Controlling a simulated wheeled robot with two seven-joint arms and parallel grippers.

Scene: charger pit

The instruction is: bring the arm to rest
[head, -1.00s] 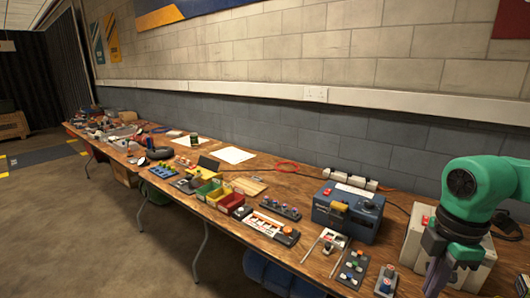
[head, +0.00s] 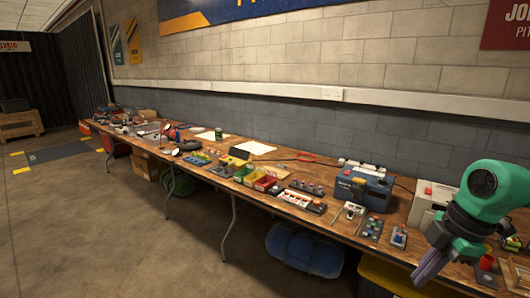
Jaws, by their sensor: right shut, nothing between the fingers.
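My right arm, green and black, comes in at the right edge of the head view. Its gripper (head: 432,264) points down and to the left, in front of the table's near edge at the right end. The purple-grey fingers are together with nothing between them. The gripper is apart from the things on the table as far as I can see. My left gripper is not in view.
A long wooden table (head: 240,192) runs along the wall, crowded with parts. A blue charger box (head: 360,188) and a white box (head: 425,200) stand near the arm. The floor at left (head: 90,235) is clear.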

